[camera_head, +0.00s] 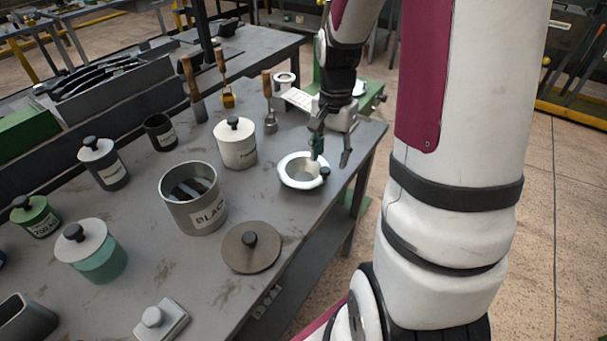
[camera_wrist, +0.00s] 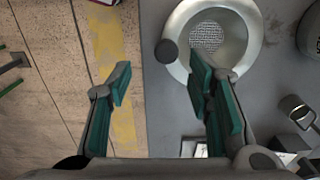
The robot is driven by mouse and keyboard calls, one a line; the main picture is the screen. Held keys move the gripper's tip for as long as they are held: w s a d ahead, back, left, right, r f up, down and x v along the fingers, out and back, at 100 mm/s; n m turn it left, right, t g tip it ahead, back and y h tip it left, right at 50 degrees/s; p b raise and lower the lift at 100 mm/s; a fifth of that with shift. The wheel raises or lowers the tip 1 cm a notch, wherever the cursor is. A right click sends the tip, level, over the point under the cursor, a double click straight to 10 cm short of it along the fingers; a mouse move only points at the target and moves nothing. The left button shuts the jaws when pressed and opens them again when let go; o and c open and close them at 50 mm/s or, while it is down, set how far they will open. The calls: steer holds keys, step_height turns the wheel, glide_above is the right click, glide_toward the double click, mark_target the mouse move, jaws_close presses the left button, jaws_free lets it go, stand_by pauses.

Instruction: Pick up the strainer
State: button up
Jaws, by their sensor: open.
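The strainer (camera_head: 288,176) is a round bowl with a wide pale rim and a small dark knob on its right side. It sits on the grey table near the right edge. In the wrist view its rim (camera_wrist: 250,45) and mesh bottom show at the upper right, with the dark knob at its left. My gripper (camera_head: 331,160) is open above the strainer's right side. In the wrist view the gripper (camera_wrist: 160,88) has its fingers wide apart; one fingertip overlaps the strainer's lower rim, the other is over the floor past the table edge. Contact cannot be told.
A white labelled canister (camera_head: 236,150) stands left of the strainer. A large grey pot (camera_head: 184,215) and a flat round lid (camera_head: 240,262) are nearer. Wooden-handled tools (camera_head: 268,115) stand behind. The table's right edge is close to the strainer.

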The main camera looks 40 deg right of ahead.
mark_target(325, 169)
steer(key=shift+w+a+f, duration=0.1)
steer(key=shift+a+f, duration=0.05)
steer(key=shift+f, duration=0.75)
steer(key=shift+w+a+f, duration=0.1)
steer(key=shift+a+f, duration=0.05)
steer(key=shift+f, duration=0.8)
steer(key=shift+a+f, duration=0.15)
steer(key=shift+f, duration=0.75)
steer(key=c, duration=1.1)
